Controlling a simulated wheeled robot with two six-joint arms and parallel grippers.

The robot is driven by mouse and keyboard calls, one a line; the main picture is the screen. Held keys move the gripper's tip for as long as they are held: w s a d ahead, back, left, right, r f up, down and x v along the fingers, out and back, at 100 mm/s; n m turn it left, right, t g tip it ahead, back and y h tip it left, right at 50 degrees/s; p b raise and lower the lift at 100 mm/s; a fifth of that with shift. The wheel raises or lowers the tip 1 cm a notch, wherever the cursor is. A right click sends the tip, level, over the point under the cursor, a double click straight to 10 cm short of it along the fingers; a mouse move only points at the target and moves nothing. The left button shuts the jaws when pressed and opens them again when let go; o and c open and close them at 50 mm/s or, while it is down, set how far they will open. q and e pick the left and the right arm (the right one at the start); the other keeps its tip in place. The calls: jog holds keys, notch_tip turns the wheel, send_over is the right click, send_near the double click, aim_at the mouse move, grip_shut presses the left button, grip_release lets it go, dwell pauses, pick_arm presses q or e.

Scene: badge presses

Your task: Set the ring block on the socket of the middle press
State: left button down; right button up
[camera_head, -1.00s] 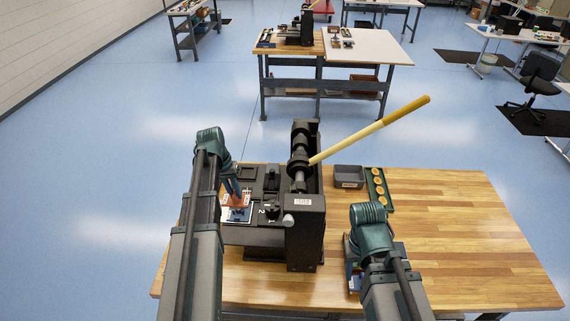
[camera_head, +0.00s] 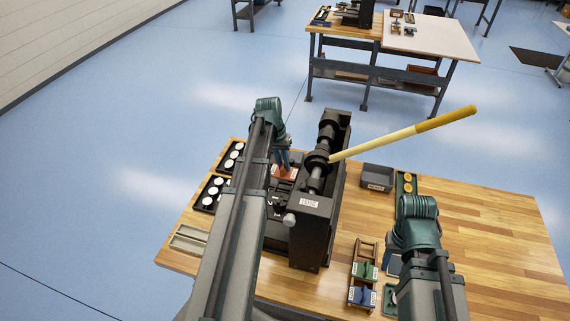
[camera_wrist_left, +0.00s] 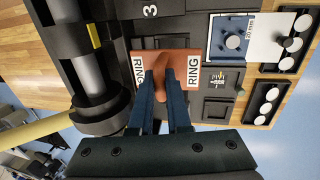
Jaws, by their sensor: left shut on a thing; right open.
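The ring block (camera_wrist_left: 184,58) is orange-red, with white RING labels on both sides of its raised grip. My left gripper (camera_wrist_left: 165,88) is shut on that grip. In the head view the block (camera_head: 284,174) hangs under my left gripper (camera_head: 283,160), just left of the black press (camera_head: 312,215). In the wrist view it is over the dark press bed beside the spindle (camera_wrist_left: 93,85). What lies directly beneath it is hidden, and I cannot tell whether it touches. My right gripper (camera_head: 397,262) is low over the table's right part, its fingers mostly hidden by its arm.
The press's long yellow handle (camera_head: 405,132) slants up to the right. A blue block (camera_wrist_left: 230,40) sits beside the bed. Black trays with white discs (camera_head: 211,194) lie at left. A wooden rack (camera_head: 363,272), a grey bin (camera_head: 378,177) and a green tray stand right of the press.

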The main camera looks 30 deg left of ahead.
pick_arm(q)
jog(key=shift+w+f+b, duration=0.1)
jog(key=shift+f+b, duration=0.3)
jog(key=shift+f, duration=0.15)
notch_tip(320, 180, down, 7)
jog(key=b, duration=0.6)
jog(key=shift+r+b, duration=0.15)
jog(key=shift+b, duration=0.25)
jog(key=c, duration=0.8)
grip_release()
jog(key=r+p, duration=0.2)
jog(key=a+r+p, duration=0.1)
jog(key=r+p, duration=0.4)
jog(key=shift+s+a+r, duration=0.2)
jog(key=shift+s+r, duration=0.05)
